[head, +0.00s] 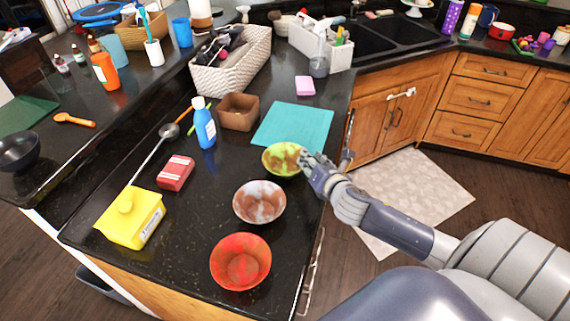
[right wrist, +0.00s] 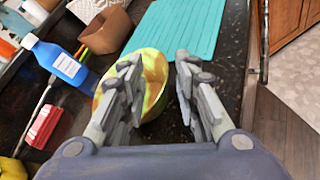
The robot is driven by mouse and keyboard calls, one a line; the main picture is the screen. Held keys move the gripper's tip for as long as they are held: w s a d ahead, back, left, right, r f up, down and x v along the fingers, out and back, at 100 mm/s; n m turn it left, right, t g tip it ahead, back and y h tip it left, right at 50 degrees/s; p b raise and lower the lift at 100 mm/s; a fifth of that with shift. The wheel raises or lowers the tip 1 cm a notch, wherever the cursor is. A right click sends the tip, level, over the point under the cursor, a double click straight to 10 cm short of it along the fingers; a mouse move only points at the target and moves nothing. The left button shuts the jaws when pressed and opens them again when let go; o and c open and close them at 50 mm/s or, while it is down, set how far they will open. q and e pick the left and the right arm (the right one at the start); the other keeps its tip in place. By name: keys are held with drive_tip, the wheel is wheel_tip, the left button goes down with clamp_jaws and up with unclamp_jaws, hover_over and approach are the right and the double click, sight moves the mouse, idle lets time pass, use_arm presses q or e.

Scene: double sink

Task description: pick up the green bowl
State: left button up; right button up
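The green bowl (head: 281,159), with brown stains inside, stands upright on the black counter near its right edge, just in front of the teal mat. My right gripper (head: 305,160) reaches in from the right to the bowl's right rim. In the right wrist view the gripper (right wrist: 158,72) is open, one finger over the bowl (right wrist: 153,88) and the other beyond its right side. The rim lies between the fingers; I cannot tell whether they touch it. My left gripper is not in view.
A white-and-brown bowl (head: 259,202) and a red bowl (head: 240,262) stand in front of the green one. The teal mat (head: 293,125) lies behind it. A brown square container (head: 238,112), blue bottle (head: 204,128) and red box (head: 175,173) are to the left.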

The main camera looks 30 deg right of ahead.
drive_tip(key=p+x, duration=0.1)
drive_tip(key=x, duration=0.3)
drive_tip(key=shift+s+f, duration=0.1)
drive_tip(key=shift+f, duration=0.05)
drive_tip(key=shift+w+f, duration=0.15)
drive_tip(key=shift+w, duration=0.2)
drive_tip(key=shift+w+d+f, duration=0.1)
drive_tip(key=shift+w, duration=0.1)
drive_tip(key=shift+c, duration=0.3)
clamp_jaws()
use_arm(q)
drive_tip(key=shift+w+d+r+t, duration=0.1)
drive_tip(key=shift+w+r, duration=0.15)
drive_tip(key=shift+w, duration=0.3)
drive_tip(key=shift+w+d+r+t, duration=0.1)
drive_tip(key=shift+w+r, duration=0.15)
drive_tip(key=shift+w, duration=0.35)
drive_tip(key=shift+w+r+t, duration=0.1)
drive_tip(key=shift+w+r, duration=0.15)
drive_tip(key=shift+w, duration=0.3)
